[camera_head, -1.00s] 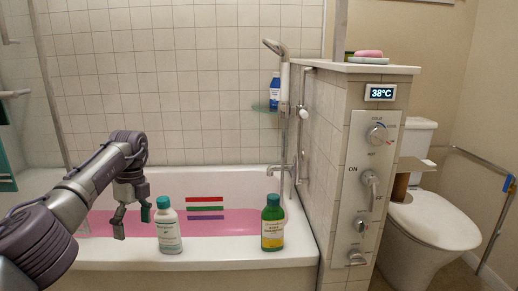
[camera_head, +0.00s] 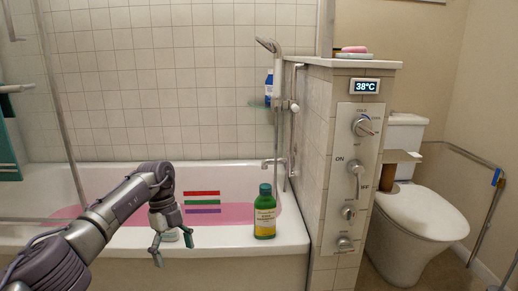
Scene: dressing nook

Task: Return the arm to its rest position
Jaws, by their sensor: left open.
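My left arm comes in from the left, over the near rim of the bathtub (camera_head: 128,239). My left gripper (camera_head: 172,248) hangs open and points down, with its fingers apart and nothing seen held between them. A green bottle (camera_head: 265,215) with a yellow-white label stands upright on the rim to the right, apart from the gripper. My right gripper is not in view.
The tub holds pink water, with red, green and purple stripes (camera_head: 202,202) beyond the rim. A tiled partition with a control panel (camera_head: 352,180) and a 38°C display (camera_head: 365,86) stands right of the tub. Beyond it are a toilet (camera_head: 420,220) and a grab rail (camera_head: 487,211).

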